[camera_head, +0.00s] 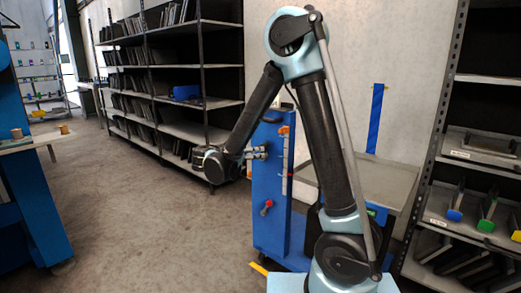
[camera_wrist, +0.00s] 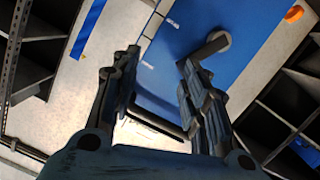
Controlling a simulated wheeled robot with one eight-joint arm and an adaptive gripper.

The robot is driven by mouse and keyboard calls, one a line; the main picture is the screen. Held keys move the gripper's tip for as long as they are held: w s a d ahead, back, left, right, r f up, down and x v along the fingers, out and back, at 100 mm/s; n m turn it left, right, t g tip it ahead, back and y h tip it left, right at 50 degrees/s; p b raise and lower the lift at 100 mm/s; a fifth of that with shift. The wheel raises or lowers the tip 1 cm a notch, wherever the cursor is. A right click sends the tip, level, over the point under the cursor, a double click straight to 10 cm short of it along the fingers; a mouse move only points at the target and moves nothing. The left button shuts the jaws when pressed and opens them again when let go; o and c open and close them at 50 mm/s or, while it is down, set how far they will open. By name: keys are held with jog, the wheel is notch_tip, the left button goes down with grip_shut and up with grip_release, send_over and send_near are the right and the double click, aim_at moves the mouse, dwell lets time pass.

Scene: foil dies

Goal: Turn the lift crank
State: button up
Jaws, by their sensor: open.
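My gripper (camera_head: 260,152) is in front of the upper part of the blue lift column (camera_head: 272,180). In the wrist view my gripper (camera_wrist: 158,62) is open, its dark fingers well apart with nothing between the tips. A grey round hub with a short dark arm, apparently the crank (camera_wrist: 212,45), stands out from the blue face, just beyond the right fingertip. I cannot tell whether that finger touches it. In the head view my gripper hides the crank.
An orange part (camera_head: 284,130) is at the column top, a red knob (camera_head: 267,204) lower down. A dark bent bar (camera_wrist: 158,122) shows behind the fingers. A rack (camera_head: 160,75) stands behind, a shelf with coloured-handled tools (camera_head: 480,215) at right. The floor at left is clear.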

jog(key=s+a+f+m+t, duration=0.1)
jog(key=s+a+t, duration=0.1)
jog(key=a, duration=0.6)
jog(key=x, duration=1.7)
jog(key=shift+w+r, duration=0.1)
jog(key=shift+r, duration=0.05)
grip_shut()
jog(key=shift+a, duration=0.2)
jog(key=shift+d, duration=0.1)
jog(key=shift+w+d, duration=0.1)
